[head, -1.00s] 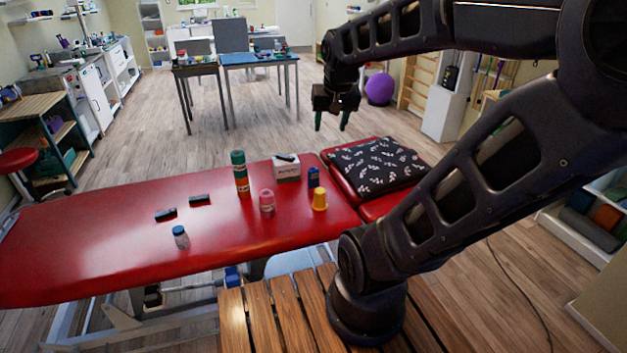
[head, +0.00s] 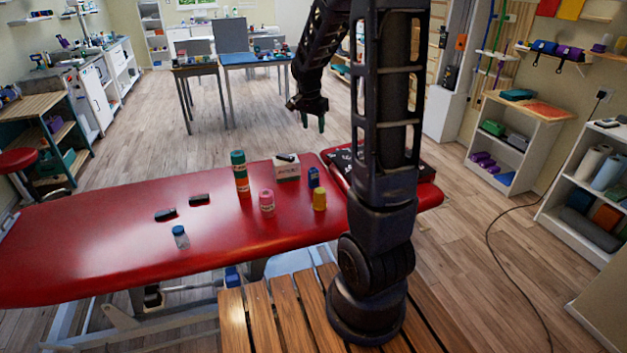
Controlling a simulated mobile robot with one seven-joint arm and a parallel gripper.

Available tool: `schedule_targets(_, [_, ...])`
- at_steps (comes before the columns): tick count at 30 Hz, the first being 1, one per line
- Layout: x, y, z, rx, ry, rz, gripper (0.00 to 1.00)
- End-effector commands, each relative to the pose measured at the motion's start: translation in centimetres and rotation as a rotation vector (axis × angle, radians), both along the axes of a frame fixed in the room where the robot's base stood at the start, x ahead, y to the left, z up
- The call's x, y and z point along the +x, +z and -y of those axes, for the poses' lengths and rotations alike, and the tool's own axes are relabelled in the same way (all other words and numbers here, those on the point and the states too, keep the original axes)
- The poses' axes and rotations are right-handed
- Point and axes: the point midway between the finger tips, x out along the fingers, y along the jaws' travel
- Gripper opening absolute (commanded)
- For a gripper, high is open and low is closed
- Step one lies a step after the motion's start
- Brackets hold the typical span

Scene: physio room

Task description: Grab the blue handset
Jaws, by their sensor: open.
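A small upright blue object (head: 314,177), which looks like the blue handset, stands on the red treatment table (head: 100,255) near its far edge. It is between a white box (head: 287,171) and the padded head section, just behind a yellow cup (head: 320,199). My gripper (head: 313,123) hangs in the air beyond the table's far edge, above and behind the blue object in the picture. Its greenish fingertips point down; it is open, with nothing visible between them.
An orange-and-green cylinder (head: 240,174), a pink bottle (head: 267,202), two dark flat items (head: 166,214) and a blue-capped vial (head: 181,237) also stand or lie on the table. A patterned dark cushion (head: 427,172) is partly hidden by my arm. The table's left part is clear.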

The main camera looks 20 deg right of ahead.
Motion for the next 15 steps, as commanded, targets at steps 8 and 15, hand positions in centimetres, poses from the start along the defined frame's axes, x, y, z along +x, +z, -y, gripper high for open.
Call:
schedule_targets(8, [5.7, -6.2, 0.5, -0.036, -0.173, -0.017, 0.51])
schedule_targets(15, [9.9, -12.1, 0.9, -0.079, -0.316, -0.013, 0.51])
